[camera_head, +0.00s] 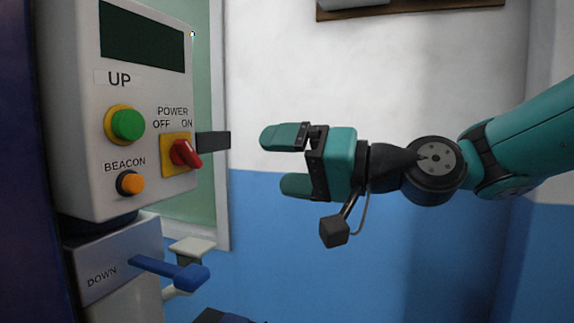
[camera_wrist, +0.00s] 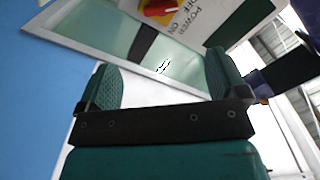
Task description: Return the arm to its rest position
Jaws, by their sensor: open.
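My gripper (camera_head: 283,160) is open and empty in the head view, its two teal fingers pointing left toward the control box (camera_head: 80,190). A gap separates the fingers from the box. My arm reaches in from the right edge. In the wrist view, the two fingers of my gripper (camera_wrist: 165,85) stand apart with nothing between them. The red power switch (camera_head: 186,153) sits on a yellow plate; it also shows at the top of the wrist view (camera_wrist: 158,8).
The box carries a green UP button (camera_head: 127,124), an orange BEACON button (camera_head: 132,184) and a dark display (camera_head: 140,37). Below is a blue DOWN lever (camera_head: 172,270). A white-and-blue wall (camera_head: 270,230) stands behind. A brown shelf (camera_head: 410,8) is at the top.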

